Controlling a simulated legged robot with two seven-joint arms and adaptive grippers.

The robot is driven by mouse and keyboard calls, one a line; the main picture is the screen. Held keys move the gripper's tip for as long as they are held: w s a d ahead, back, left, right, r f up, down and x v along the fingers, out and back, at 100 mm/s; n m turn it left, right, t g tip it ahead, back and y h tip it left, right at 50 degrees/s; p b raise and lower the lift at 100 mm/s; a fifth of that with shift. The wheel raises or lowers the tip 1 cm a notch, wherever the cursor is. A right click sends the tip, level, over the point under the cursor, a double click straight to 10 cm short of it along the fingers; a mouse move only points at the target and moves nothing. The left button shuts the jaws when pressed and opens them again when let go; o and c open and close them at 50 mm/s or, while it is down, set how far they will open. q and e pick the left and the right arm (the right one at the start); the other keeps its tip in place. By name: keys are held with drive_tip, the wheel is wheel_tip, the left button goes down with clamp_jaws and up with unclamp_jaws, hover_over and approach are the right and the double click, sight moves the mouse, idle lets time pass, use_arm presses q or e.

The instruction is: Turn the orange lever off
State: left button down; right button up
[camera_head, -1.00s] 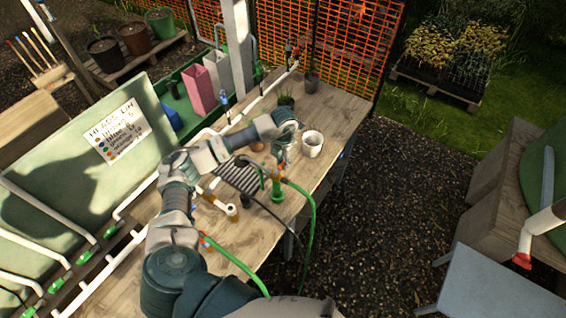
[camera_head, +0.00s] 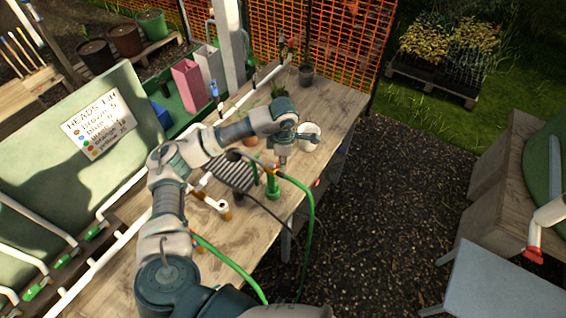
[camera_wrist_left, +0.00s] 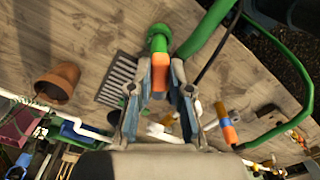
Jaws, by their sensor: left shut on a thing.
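The orange lever (camera_wrist_left: 160,72) sits on a green fitting (camera_wrist_left: 158,38) in the left wrist view. My left gripper (camera_wrist_left: 160,85) is shut on it, one finger on each side. In the head view my left gripper (camera_head: 282,160) points down over the bench at the green fitting (camera_head: 272,186), beside the green hose. The lever is mostly hidden by the gripper in the head view. My right gripper is not in view.
A green hose (camera_head: 312,220) loops off the bench's right edge. A white pot (camera_head: 309,135) stands just behind the gripper, with a dark slotted tray (camera_head: 232,174) to its left. A brass-ended white pipe piece (camera_head: 224,209) lies nearer. Wooden bench top (camera_head: 345,95) is clear at the far right.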

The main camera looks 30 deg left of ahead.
use_arm(q)
drive_tip(key=m+b, duration=0.1)
drive_tip(key=m, duration=0.1)
drive_tip(key=s+m+b, duration=0.1)
drive_tip(key=m, duration=0.1)
drive_tip(key=shift+s+d+f+b, duration=0.1)
drive_tip(key=shift+s+f+b, duration=0.1)
drive_tip(key=shift+f+b, duration=0.2)
drive_tip(key=shift+s+r+m+b, duration=0.25)
drive_tip(key=shift+m+b, duration=0.4)
drive_tip(key=shift+m, duration=0.35)
drive_tip(key=shift+s, duration=0.1)
drive_tip(key=c, duration=1.1)
unclamp_jaws()
drive_tip(key=shift+a, duration=0.2)
drive_tip(key=shift+w+r, duration=0.15)
drive_tip(key=shift+r, duration=2.8)
drive_tip(key=shift+w+r, duration=0.1)
drive_tip(key=shift+r, duration=2.85)
